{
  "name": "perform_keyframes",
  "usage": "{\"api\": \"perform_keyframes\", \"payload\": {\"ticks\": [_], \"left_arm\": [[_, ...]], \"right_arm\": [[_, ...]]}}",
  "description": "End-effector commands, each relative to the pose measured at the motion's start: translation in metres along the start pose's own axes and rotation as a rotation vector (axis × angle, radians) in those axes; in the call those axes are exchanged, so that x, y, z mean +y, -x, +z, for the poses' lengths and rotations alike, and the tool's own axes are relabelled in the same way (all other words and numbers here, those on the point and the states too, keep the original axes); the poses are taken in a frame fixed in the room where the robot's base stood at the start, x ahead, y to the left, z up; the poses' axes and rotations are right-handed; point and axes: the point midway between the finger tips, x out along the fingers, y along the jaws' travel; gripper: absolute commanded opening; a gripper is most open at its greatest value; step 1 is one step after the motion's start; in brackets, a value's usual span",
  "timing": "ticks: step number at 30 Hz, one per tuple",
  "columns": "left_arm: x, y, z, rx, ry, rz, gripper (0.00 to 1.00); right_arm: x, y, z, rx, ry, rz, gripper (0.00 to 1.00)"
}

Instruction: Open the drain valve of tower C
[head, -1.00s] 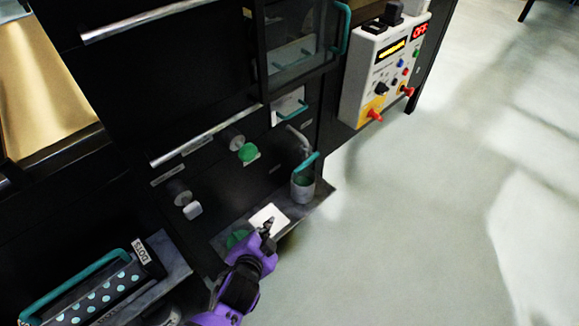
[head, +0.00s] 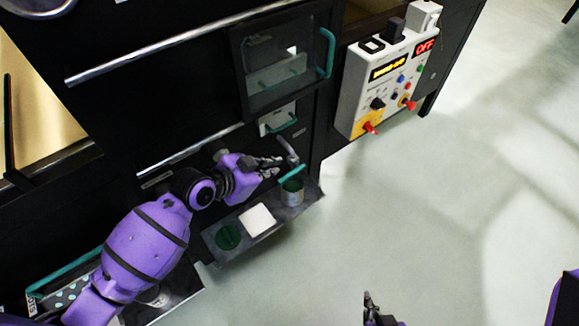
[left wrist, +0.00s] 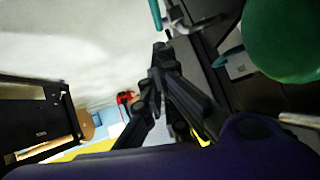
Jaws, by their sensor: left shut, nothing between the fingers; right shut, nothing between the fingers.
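A grey drain pipe (head: 290,152) with a teal lever (head: 292,175) sticks out of the black cabinet front, above a small cup (head: 292,192). No letter for tower C is readable. My left gripper (head: 277,162) is shut and empty, just left of the pipe; I cannot tell whether it touches. In the left wrist view its fingertips (left wrist: 157,62) are below the teal lever (left wrist: 155,14) and metal pipe (left wrist: 195,24). A round green knob (left wrist: 285,40) is close at the right there; the arm hides it in the head view. My right gripper (head: 370,300) is shut at the bottom edge.
A shelf (head: 225,258) under the pipe holds a white square (head: 257,220), a dark green disc (head: 228,237) and the cup. A control box (head: 385,75) reading OFF is at the upper right. The floor (head: 440,200) at right is clear.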

Motion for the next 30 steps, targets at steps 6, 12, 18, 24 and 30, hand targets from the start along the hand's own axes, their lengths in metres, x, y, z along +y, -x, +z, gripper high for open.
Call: {"api": "perform_keyframes", "payload": {"ticks": [6, 12, 18, 24, 30], "left_arm": [[0.002, -0.037, 0.000, 0.001, 0.005, 0.002, 0.00], [0.002, -0.081, 0.001, 0.000, 0.006, 0.003, 0.00], [0.002, -0.111, 0.017, -0.005, 0.004, 0.001, 0.00], [0.001, -0.123, 0.028, -0.001, 0.003, 0.000, 0.00], [0.001, -0.124, 0.029, 0.001, 0.001, -0.002, 0.00]], "right_arm": [[0.000, -0.001, 0.002, -0.003, 0.000, 0.000, 0.00], [0.001, -0.002, 0.004, -0.004, 0.001, 0.002, 0.00], [0.002, -0.003, 0.008, -0.007, 0.001, 0.004, 0.00], [0.003, -0.004, 0.010, -0.009, 0.001, 0.007, 0.00], [0.003, -0.004, 0.009, -0.007, 0.000, 0.007, 0.00]]}}
